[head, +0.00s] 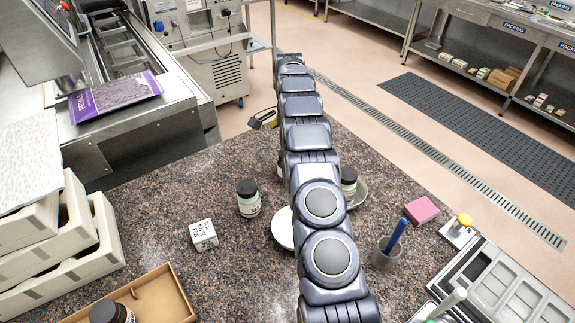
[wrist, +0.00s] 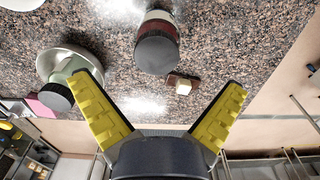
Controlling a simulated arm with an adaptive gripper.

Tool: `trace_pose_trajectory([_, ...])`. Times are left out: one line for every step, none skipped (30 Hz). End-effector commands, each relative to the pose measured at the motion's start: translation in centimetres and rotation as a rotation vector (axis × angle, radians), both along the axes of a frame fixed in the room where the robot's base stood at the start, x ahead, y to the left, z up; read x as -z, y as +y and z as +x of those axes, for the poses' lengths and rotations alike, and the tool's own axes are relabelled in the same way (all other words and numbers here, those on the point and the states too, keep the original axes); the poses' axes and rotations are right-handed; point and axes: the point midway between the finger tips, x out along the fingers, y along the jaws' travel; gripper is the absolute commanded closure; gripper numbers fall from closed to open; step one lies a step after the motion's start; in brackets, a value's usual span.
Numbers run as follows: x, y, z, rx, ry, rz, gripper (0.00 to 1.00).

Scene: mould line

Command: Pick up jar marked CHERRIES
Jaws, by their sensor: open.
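No label reading CHERRIES can be made out. A jar with a dark lid and dark red sides (wrist: 160,22) stands on the counter, ahead of my gripper (wrist: 163,84) in the wrist view. My gripper is open and empty, with yellow finger pads spread wide; the jar is beyond the fingertips, not between them. In the head view the gripper (head: 264,119) shows small beside my arm, which hides much of the counter. A pale green jar (head: 349,181) stands on a dish (head: 361,193) right of the arm. Another black-lidded jar (head: 249,203) stands to the left.
A small brown piece with a cream block (wrist: 183,87) lies near the red jar. Also on the counter are a white printed cube (head: 203,234), a pink block (head: 421,210), a cup with a blue-handled tool (head: 386,256) and a cardboard tray (head: 172,290) holding a dark-lidded jar (head: 108,313).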

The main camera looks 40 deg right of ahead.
Motion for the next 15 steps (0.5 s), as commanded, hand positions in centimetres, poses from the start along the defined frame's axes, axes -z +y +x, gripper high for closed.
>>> trace_pose_trajectory([0.4,-0.2,0.0,0.007,0.0,-0.001,0.0])
trace_pose_trajectory([0.7,-0.2,0.0,0.009,0.0,-0.001,0.0])
trace_pose_trajectory([1.0,-0.2,0.0,0.01,0.001,0.0,0.0])
trace_pose_trajectory([1.3,-0.2,0.0,0.01,0.002,0.0,0.0])
trace_pose_trajectory([1.7,-0.2,-0.1,0.01,0.002,0.0,0.0])
trace_pose_trajectory([2.1,-0.2,-0.1,0.01,0.001,0.0,0.0])
trace_pose_trajectory([2.4,-0.2,-0.1,0.009,0.0,0.0,0.0])
trace_pose_trajectory([2.6,-0.2,-0.1,0.009,-0.001,-0.001,0.0])
trace_pose_trajectory([2.9,-0.2,-0.1,0.009,-0.002,-0.002,0.0])
trace_pose_trajectory([3.1,-0.2,-0.1,0.008,-0.002,-0.002,0.0])
trace_pose_trajectory([3.3,-0.2,-0.1,0.008,-0.002,-0.002,0.0])
trace_pose_trajectory([3.8,-0.2,-0.2,0.007,-0.001,-0.002,0.0])
trace_pose_trajectory([4.2,-0.2,-0.3,0.007,0.0,-0.001,0.0])
trace_pose_trajectory([4.7,-0.2,-0.4,0.008,0.002,0.0,0.0])
trace_pose_trajectory([5.3,-0.2,-0.5,0.009,0.003,0.0,0.0])
